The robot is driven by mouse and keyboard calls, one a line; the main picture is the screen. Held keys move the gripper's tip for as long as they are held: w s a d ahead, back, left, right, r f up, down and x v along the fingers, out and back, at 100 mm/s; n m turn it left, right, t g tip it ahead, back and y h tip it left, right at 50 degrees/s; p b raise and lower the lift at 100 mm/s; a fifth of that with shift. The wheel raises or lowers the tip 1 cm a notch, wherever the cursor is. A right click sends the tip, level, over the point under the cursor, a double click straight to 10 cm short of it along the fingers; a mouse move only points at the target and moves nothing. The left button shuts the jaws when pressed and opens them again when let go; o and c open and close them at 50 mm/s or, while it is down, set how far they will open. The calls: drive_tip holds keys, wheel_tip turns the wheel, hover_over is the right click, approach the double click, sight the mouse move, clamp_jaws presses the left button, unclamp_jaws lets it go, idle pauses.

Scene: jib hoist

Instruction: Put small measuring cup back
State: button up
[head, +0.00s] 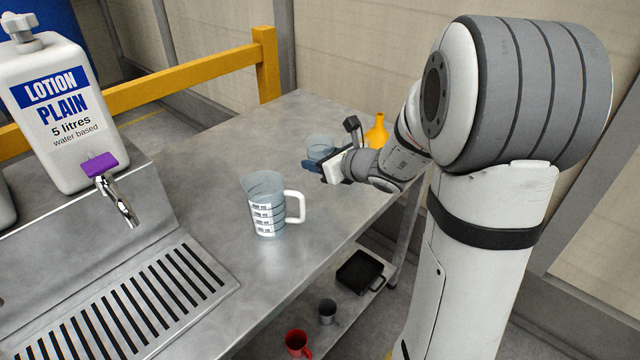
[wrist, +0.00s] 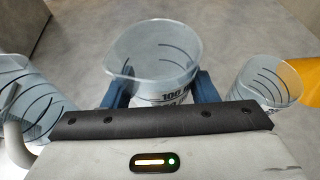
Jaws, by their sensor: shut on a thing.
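My gripper (head: 313,166) is shut on a clear measuring cup (wrist: 150,55). In the wrist view the cup is upright between the blue fingers, with a 100 mark and dark lines on its wall; it looks empty. Whether its base touches the bench is hidden. A second clear cup (wrist: 265,85) stands just to the right in the wrist view, apart from the held one. In the head view a clear cup (head: 320,146) shows behind my fingers; I cannot tell which of the two it is. A larger clear measuring jug (head: 263,205) with a white handle stands nearer the bench's middle.
A yellow funnel (head: 377,132) stands at the bench's right edge. A lotion container (head: 55,110) with a tap stands above a slotted drain (head: 150,300) at the left. A lower shelf holds a red mug (head: 298,343).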

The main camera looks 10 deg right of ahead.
sight(322, 195)
wheel_tip(322, 195, down, 8)
drive_tip(key=shift+b, duration=0.75)
drive_tip(key=shift+f, duration=0.1)
drive_tip(key=o, duration=1.1)
drive_tip(key=shift+r, duration=0.2)
drive_tip(key=p+v, duration=0.1)
drive_tip(key=v, duration=1.1)
drive_tip(key=shift+f, duration=0.1)
drive_tip(key=shift+a+p, duration=0.1)
drive_tip(key=shift+p, duration=0.2)
